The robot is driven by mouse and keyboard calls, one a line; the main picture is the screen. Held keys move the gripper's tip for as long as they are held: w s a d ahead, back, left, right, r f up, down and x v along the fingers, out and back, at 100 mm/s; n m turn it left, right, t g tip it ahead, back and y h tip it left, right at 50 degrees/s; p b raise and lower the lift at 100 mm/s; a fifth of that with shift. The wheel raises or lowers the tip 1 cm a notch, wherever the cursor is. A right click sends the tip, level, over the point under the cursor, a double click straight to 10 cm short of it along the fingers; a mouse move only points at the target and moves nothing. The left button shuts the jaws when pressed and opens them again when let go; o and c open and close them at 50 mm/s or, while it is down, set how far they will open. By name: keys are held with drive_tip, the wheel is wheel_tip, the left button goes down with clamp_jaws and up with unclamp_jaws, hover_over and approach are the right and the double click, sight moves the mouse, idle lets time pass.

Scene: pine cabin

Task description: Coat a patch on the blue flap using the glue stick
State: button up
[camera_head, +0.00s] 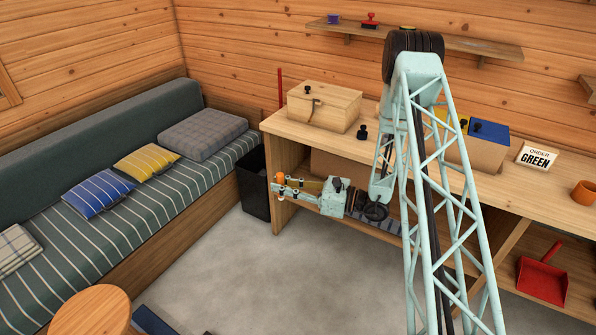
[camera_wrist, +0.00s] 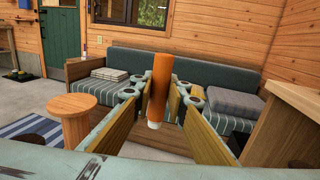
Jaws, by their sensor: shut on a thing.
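My gripper (camera_head: 281,188) is shut on the glue stick (camera_head: 279,177), an orange cylinder with a white lower end. It is held in the air off the left end of the workbench. In the wrist view the glue stick (camera_wrist: 161,82) stands nearly upright between my fingers (camera_wrist: 158,100), white end down. The blue flap (camera_head: 491,131) lies on top of a cardboard box on the bench, far to the right of my gripper. A yellow flap (camera_head: 449,122) is beside it, partly hidden by my arm.
The workbench (camera_head: 375,150) also bears a wooden box (camera_head: 322,105), a small black knob-like object (camera_head: 362,132), a sign (camera_head: 537,157) and an orange mug (camera_head: 584,192). A black bin (camera_head: 254,180) stands near my gripper. A shelf (camera_head: 455,42) hangs above.

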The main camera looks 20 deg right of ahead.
drive_tip(key=a, duration=0.1)
drive_tip(key=s+a, duration=0.1)
drive_tip(key=a, duration=0.1)
drive_tip(key=shift+s+a+f+n+g+y, duration=0.1)
drive_tip(key=shift+s+f+n+g+y, duration=0.1)
drive_tip(key=shift+s+n+g+y, duration=0.15)
drive_tip(key=shift+s, duration=0.15)
